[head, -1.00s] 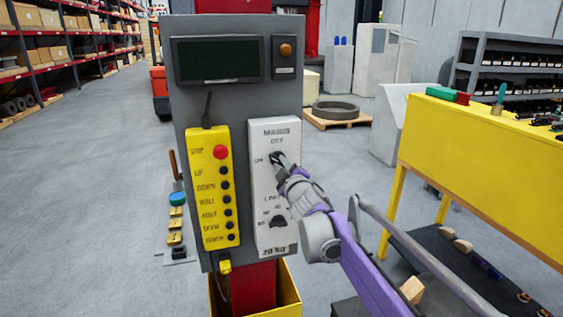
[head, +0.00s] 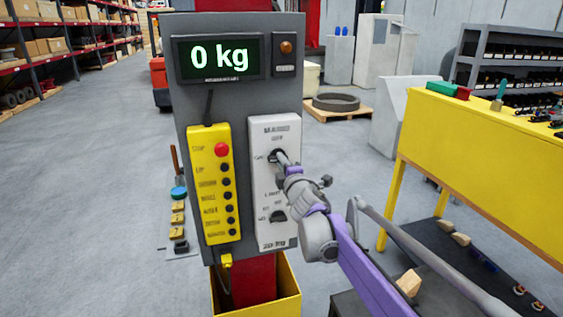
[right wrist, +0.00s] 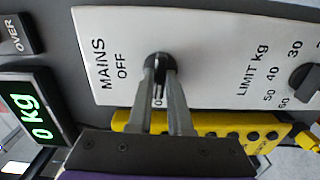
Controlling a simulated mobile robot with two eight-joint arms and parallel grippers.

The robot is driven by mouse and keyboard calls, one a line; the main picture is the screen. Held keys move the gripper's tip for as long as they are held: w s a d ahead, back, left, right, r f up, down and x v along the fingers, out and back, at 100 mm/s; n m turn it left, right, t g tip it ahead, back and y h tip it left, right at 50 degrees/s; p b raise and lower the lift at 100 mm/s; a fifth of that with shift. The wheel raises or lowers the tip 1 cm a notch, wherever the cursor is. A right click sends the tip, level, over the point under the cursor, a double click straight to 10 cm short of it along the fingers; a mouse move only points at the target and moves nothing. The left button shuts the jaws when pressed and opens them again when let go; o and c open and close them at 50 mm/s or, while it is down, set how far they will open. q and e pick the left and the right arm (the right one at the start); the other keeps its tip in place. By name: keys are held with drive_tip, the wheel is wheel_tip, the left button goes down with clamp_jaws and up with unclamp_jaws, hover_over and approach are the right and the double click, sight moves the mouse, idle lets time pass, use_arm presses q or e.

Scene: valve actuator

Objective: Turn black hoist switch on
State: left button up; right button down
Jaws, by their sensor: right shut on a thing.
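The black hoist switch (right wrist: 157,60) is the upper knob on the white panel (head: 262,140), under the label MAINS and OFF. It also shows in the head view (head: 276,155), partly hidden by my gripper. My right gripper (right wrist: 160,70) is shut on the switch, its two fingers on either side of the knob. In the head view the right gripper (head: 283,161) reaches the panel from the lower right. The display (head: 219,57) above is lit and reads 0 kg in green. My left gripper is not in view.
A second black knob (head: 277,216), labelled LIMIT kg, sits lower on the white panel. A yellow pendant (head: 214,190) with a red button (head: 222,149) hangs left of it. A yellow table (head: 480,150) stands at the right. The floor at left is open.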

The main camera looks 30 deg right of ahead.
idle(0.4)
drive_tip(key=c, duration=0.8)
unclamp_jaws()
drive_tip(key=shift+c, duration=0.2)
drive_tip(key=shift+s, duration=0.1)
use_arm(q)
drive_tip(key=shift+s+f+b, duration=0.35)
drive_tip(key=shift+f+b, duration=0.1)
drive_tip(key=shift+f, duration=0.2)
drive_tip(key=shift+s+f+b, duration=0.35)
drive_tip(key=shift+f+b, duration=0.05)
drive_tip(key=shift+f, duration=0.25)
use_arm(e)
drive_tip(key=v, duration=1)
drive_tip(key=shift+s+a, duration=0.2)
drive_tip(key=shift+s, duration=0.1)
